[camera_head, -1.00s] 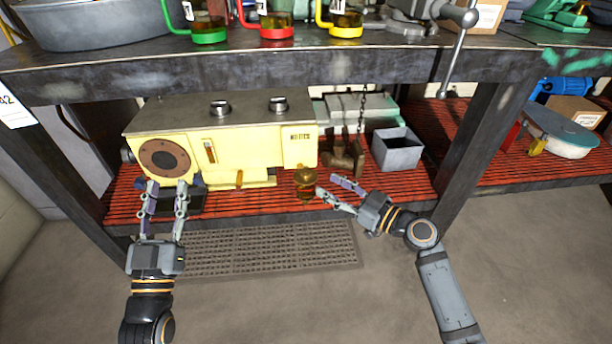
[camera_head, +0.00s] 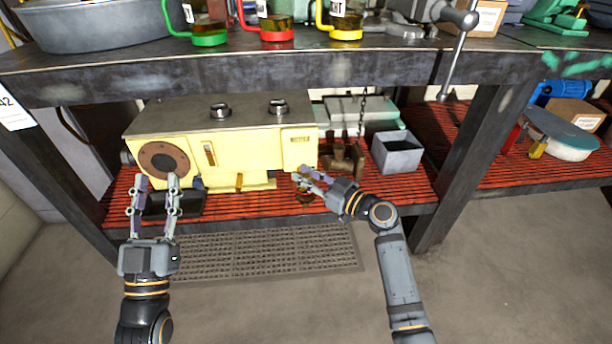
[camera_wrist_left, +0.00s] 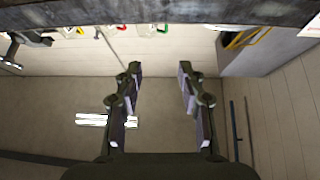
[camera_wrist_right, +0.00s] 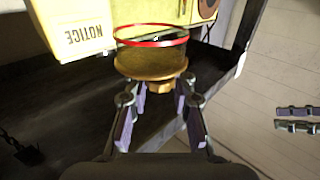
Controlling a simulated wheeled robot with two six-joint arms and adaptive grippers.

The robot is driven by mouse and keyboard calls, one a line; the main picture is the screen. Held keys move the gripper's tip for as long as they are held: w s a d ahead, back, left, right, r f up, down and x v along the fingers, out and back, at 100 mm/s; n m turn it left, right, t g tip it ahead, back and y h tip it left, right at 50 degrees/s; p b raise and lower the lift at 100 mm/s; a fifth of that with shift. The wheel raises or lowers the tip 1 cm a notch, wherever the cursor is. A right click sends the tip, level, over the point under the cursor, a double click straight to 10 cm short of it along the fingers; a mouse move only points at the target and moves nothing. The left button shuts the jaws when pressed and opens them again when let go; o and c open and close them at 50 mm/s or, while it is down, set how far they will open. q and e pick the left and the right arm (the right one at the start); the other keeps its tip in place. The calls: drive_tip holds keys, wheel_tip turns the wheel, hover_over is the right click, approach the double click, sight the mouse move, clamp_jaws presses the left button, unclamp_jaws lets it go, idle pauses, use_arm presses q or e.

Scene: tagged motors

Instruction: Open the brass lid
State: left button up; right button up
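In the right wrist view the lid is directly ahead of my right gripper (camera_wrist_right: 163,84). Its fingers are apart, one on each side of the knob; contact is not clear. My left gripper (camera_head: 157,178) is open and empty in front of the yellow machine (camera_head: 235,160).
The machine stands on a red slatted shelf (camera_head: 270,203) under a dark workbench (camera_head: 330,70). A grey open box (camera_head: 396,152) and brown metal parts (camera_head: 345,158) lie right of it. A black tray (camera_head: 172,203) lies near my left gripper. The floor in front is open.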

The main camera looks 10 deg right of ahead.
clamp_jaws()
